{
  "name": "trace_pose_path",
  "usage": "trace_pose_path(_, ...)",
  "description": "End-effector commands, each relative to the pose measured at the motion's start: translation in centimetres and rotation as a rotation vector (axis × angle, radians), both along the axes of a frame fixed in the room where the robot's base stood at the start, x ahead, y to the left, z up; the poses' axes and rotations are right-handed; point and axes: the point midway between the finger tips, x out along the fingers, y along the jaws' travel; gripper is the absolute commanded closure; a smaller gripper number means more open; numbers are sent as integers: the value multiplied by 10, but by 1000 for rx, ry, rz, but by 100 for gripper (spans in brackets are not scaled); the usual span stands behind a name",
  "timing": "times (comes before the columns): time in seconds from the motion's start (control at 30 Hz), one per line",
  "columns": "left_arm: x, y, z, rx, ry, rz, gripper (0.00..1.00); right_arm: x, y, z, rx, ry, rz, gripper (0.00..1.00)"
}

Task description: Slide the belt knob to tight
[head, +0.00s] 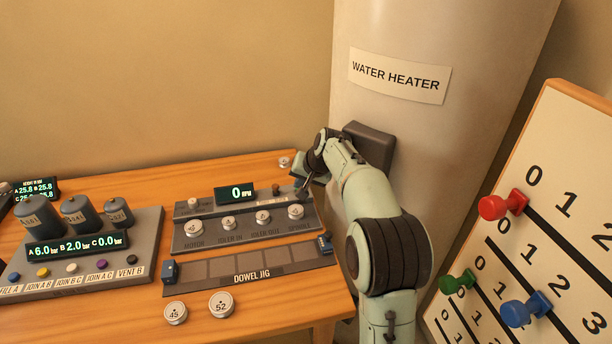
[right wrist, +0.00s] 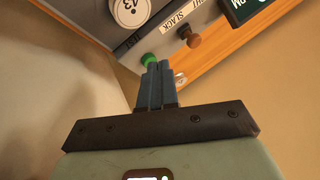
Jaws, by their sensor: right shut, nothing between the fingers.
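The belt panel (head: 245,238) lies on the wooden table with a display reading 0 RPM. The brown knob (head: 276,190) stands on the panel's back strip, right of the display. In the right wrist view the brown knob (right wrist: 190,37) sits near the SLACK label (right wrist: 175,27); a partly cut-off label ending in HT is beside it. My right gripper (head: 303,187) is shut and empty at the panel's back right corner, right of the brown knob. Its fingertips (right wrist: 157,66) appear close to a green knob (right wrist: 149,60); contact cannot be told. My left gripper is out of view.
The dowel jig (head: 215,277) lies in front of the panel, with two numbered discs (head: 221,304) before it. A canister station (head: 140,245) stands at left. The water heater (head: 400,120) rises behind my right arm. A numbered board with colored pegs (head: 575,150) leans at right.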

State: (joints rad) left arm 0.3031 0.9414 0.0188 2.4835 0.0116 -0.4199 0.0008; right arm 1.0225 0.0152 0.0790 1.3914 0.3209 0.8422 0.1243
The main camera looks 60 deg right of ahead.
Motion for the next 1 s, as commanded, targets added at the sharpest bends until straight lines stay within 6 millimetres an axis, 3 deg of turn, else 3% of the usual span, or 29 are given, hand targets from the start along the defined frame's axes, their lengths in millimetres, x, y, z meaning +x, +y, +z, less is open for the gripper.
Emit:
trace_pose_path(0.1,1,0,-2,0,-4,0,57,13,-5,-20,1,-1,1,100)
trace_pose_path(0.3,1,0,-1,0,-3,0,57,40,2,-22,0,0,2,100)
trace_pose_path(0.8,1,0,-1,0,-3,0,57,48,4,-23,0,0,0,100)
trace_pose_path(1.0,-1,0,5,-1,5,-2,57,69,21,-22,3,1,6,100)
